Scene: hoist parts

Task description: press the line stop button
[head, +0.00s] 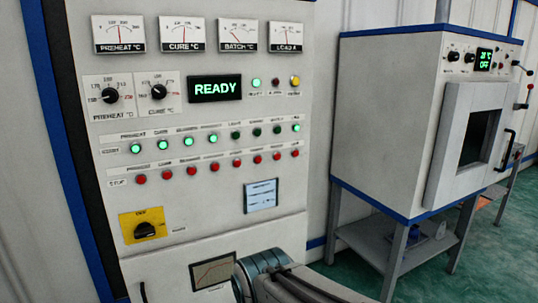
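A white control panel (215,140) fills the left and middle of the head view. Its lower button row, marked STOP at the left, has several red buttons (215,168). The row runs from the preheat end (141,179) on the left to the last red button (295,152) on the right. The small labels above most of them are too blurred to read, so I cannot tell which is the line stop button. Part of my arm (290,285) shows at the bottom, below the panel's buttons. My gripper is not in view.
A start row of green buttons (188,141) sits just above the red row. Above are knobs (111,96), a READY display (214,89) and dial gauges. A white oven (430,110) on a stand is at right.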

